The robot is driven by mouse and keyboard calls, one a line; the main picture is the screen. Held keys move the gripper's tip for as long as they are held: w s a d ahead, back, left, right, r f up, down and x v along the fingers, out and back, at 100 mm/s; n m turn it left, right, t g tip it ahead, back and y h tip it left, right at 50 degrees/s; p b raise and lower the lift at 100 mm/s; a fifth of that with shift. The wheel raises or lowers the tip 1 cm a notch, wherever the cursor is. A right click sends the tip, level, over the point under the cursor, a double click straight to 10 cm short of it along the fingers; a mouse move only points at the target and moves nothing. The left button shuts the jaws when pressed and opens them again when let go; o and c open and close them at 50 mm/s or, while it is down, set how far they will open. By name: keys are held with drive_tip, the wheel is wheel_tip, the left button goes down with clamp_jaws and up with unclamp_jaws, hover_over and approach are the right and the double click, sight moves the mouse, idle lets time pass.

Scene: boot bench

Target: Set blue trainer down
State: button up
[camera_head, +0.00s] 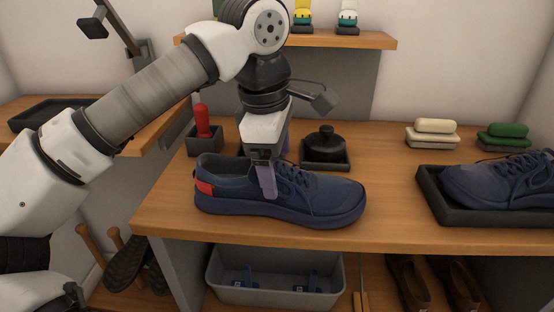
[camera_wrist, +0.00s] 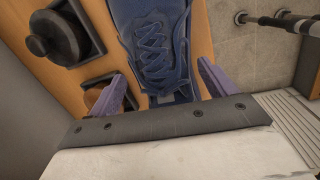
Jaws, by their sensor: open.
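A blue trainer (camera_head: 295,200) with a red heel patch stands upright on the wooden bench top (camera_head: 400,225), its toe pointing right. My gripper (camera_head: 266,180) is directly above and around its ankle part, with one finger in front of the near side. In the wrist view the trainer's laces and tongue (camera_wrist: 155,55) lie between the two purple fingers of my gripper (camera_wrist: 165,92). The fingers are spread, with gaps on both sides of the shoe. A second blue trainer (camera_head: 500,180) sits in a black tray (camera_head: 433,200) at the right.
A black lidded pot in a tray (camera_head: 325,150) and a red-handled item in a grey holder (camera_head: 203,122) stand behind the trainer. Cream (camera_head: 432,132) and green (camera_head: 503,136) brushes lie at the back right. A shelf (camera_head: 340,40) hangs above; a grey bin (camera_head: 275,275) sits below.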

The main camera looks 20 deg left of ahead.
wheel_tip(320, 180, up, 11)
drive_tip(key=s+p, duration=0.1)
drive_tip(key=p, duration=0.6)
drive_tip(key=shift+s+a+p, duration=0.35)
drive_tip(key=shift+a, duration=0.1)
